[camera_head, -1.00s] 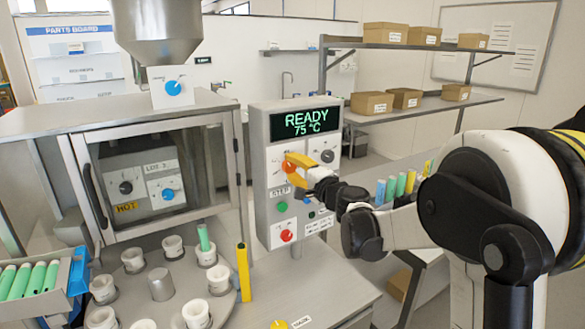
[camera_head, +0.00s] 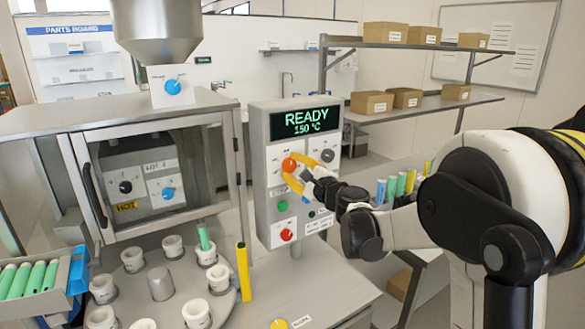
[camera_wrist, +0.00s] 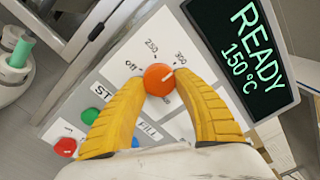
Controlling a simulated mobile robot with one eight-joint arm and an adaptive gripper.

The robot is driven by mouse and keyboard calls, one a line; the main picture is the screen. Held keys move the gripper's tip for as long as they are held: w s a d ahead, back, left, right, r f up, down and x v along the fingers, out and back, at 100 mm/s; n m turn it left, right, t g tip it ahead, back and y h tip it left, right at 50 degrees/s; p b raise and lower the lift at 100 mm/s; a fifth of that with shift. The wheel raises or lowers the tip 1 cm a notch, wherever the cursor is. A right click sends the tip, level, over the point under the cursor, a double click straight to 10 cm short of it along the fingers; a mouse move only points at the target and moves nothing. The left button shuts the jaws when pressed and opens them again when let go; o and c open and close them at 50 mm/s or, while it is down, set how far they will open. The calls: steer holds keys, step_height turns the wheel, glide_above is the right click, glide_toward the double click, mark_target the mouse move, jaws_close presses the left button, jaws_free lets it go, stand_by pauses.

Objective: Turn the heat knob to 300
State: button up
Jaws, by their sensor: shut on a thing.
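The orange heat knob (camera_head: 289,164) is on the upright grey control panel. The panel's display (camera_head: 306,123) reads READY and 150 °C.
Below the knob are a green button (camera_head: 282,206) and a red button (camera_head: 286,235). A dark knob (camera_head: 327,156) is to the right. A glass-doored oven (camera_head: 160,180) and a turntable with white cups (camera_head: 172,246) are to the left.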

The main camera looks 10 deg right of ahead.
stand_by(0.3)
steer(key=o, duration=1.2)
steer(key=v, duration=1.2)
